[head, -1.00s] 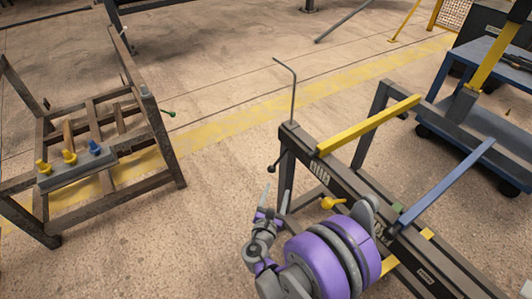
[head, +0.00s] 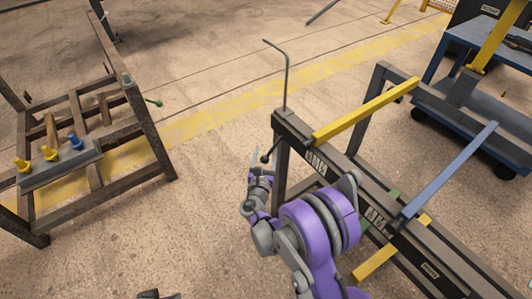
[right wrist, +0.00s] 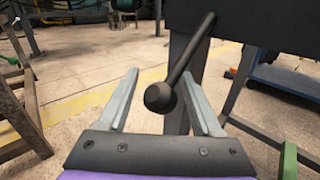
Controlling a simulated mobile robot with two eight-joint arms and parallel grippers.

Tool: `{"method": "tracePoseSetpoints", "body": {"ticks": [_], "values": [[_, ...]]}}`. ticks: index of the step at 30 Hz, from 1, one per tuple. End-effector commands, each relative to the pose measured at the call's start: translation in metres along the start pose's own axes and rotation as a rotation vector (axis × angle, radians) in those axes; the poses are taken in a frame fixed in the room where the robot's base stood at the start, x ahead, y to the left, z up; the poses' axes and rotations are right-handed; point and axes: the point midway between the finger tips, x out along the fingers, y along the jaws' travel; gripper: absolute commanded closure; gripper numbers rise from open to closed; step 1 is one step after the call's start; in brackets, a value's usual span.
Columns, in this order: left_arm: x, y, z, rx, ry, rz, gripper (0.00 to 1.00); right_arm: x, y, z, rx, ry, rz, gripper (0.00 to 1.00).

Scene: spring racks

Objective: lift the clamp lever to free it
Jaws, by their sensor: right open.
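The clamp lever (right wrist: 175,76) is a dark rod with a round black knob, hanging at a slant from the dark beam of the rack in the right wrist view. In the head view the lever (head: 268,155) shows small at the rack's near left end. My right gripper (head: 256,162) is at this end, partly hidden by its own wrist. In the right wrist view my right gripper (right wrist: 160,75) is open, with the knob in the gap between its fingers. I see no contact with either finger. My left gripper is not clearly in view.
The dark rack (head: 345,180) carries a yellow bar (head: 366,110), a blue bar (head: 450,170) and an upright bent rod (head: 286,75). A brown frame (head: 150,135) with yellow and blue knobs stands left. A blue cart (head: 480,125) is at right. Floor between frame and rack is clear.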

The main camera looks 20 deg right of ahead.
Motion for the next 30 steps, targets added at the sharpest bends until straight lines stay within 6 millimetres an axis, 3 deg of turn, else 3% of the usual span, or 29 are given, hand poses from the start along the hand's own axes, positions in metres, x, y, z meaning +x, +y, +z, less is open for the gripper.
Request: {"method": "tracePoseSetpoints", "body": {"ticks": [11, 22, 30], "values": [[0.0007, 0.0000, 0.0001, 0.000, 0.000, 0.000, 0.50, 0.0064, -0.0003, 0.0002, 0.001, 0.000, 0.000, 0.34], [0.0007, 0.0000, 0.0001, 0.000, 0.000, 0.000, 0.50, 0.0061, -0.0002, 0.0001, 0.001, 0.000, 0.000, 1.00], [0.0007, 0.0000, 0.0001, 0.000, 0.000, 0.000, 0.50, 0.0060, -0.0002, 0.0001, 0.001, 0.000, 0.000, 1.00]]}}
